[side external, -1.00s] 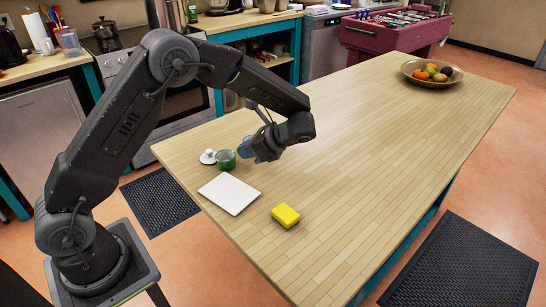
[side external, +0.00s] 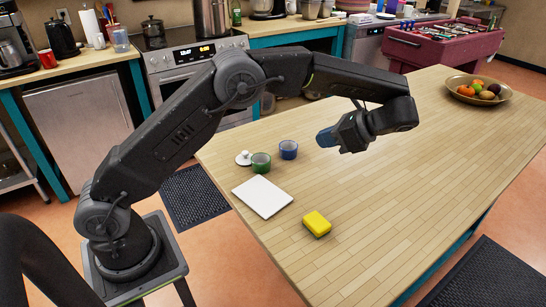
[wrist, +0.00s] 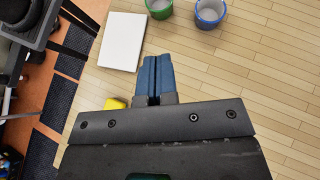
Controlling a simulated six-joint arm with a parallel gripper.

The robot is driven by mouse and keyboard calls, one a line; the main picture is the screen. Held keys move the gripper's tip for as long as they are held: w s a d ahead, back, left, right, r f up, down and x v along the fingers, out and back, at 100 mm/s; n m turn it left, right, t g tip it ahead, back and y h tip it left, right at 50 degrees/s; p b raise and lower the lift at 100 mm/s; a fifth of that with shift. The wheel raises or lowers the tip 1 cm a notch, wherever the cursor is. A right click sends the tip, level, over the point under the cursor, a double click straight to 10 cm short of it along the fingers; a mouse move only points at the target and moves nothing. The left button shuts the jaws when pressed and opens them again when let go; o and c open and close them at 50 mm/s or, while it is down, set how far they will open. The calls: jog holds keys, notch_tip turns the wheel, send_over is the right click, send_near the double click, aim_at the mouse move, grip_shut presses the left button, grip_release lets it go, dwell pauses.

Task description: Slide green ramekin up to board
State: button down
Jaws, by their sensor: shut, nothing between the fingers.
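The green ramekin (side external: 261,163) stands upright on the table just behind the white board (side external: 262,197). In the wrist view the green ramekin (wrist: 159,8) is cut by the top edge, close to the upper right corner of the board (wrist: 122,42); I cannot tell whether they touch. My gripper (side external: 326,138) is raised above the table, to the right of the ramekins, apart from both. Its blue fingers (wrist: 157,60) are shut with nothing between them.
A blue ramekin (side external: 288,150) stands right of the green one. A small white lidded item (side external: 244,158) sits at its left. A yellow sponge (side external: 316,224) lies right of the board. A fruit bowl (side external: 478,93) is far back. The table's middle is clear.

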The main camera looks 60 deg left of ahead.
jog(key=s+a+n+g+h, duration=0.2)
jog(key=s+a+n+h, duration=0.25)
jog(key=a+n, duration=0.25)
jog(key=n+t+h, duration=0.1)
jog(key=n+h, duration=0.7)
jog(key=n, duration=0.1)
send_over(268, 164)
jog(key=f, duration=0.1)
jog(key=s+a+r+n+t+h, duration=0.1)
jog(key=s+a+n+t+h, duration=0.3)
jog(key=n, duration=0.6)
jog(key=a+r+n+t+h, duration=0.1)
jog(key=a+n+t, duration=0.55)
jog(key=n, duration=0.35)
jog(key=x, duration=0.4)
jog(key=s+f+x, duration=0.1)
jog(key=x, duration=0.4)
jog(key=a+x, duration=0.1)
jog(key=x, duration=0.4)
jog(key=shift+s+d+f, duration=0.1)
jog(key=shift+s+f, duration=0.05)
jog(key=shift+f, duration=0.25)
jog(key=shift+d, duration=0.1)
